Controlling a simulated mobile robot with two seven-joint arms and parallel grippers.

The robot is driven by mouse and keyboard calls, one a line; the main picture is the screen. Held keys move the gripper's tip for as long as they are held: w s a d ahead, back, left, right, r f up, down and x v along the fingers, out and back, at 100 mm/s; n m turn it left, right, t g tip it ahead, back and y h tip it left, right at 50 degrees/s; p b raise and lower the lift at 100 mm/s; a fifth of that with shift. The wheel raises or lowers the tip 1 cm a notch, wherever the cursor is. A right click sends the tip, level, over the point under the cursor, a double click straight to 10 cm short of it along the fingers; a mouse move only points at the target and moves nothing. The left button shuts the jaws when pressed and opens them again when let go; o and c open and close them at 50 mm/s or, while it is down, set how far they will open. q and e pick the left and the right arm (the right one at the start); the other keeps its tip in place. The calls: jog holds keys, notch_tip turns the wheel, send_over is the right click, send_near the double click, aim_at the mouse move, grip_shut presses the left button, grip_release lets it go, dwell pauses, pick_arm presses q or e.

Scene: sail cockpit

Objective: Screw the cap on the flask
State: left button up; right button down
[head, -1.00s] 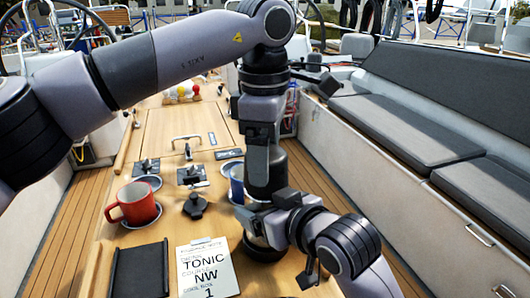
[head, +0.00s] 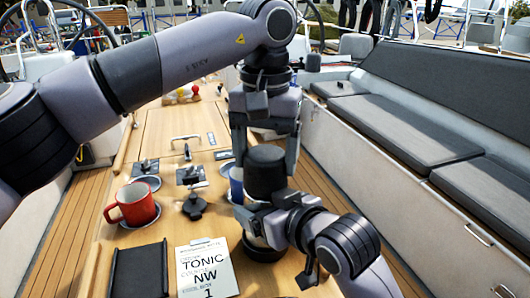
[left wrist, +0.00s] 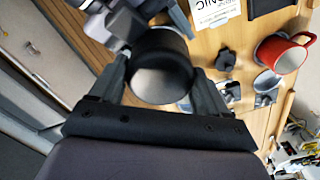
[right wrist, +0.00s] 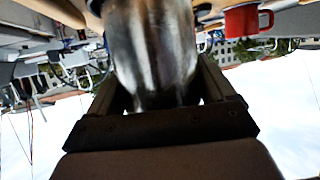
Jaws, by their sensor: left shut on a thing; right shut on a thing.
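The black cap (head: 266,172) is at the top of the upright flask (right wrist: 150,45) in the head view. My left gripper (head: 266,158) reaches down from above, its fingers shut on opposite sides of the cap. The left wrist view shows the cap (left wrist: 160,78) between both fingers. My right gripper (head: 262,208) is shut on the flask's body from the side; the right wrist view shows shiny steel between its fingers. My right gripper hides much of the flask in the head view. I cannot tell how tightly the cap sits.
A red mug (head: 133,204), a black winch-like fitting (head: 194,205), a black notebook (head: 139,270) and a white note card (head: 207,268) are on the wooden table left of the flask. A blue cup (head: 236,185) is close behind the flask. Grey bench cushions (head: 410,125) line the right.

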pick_arm(q)
jog(key=m, duration=0.5)
jog(key=shift+s+d+r, duration=0.1)
jog(key=shift+s, duration=0.05)
jog(key=o, duration=1)
jog(key=shift+r, duration=2.2)
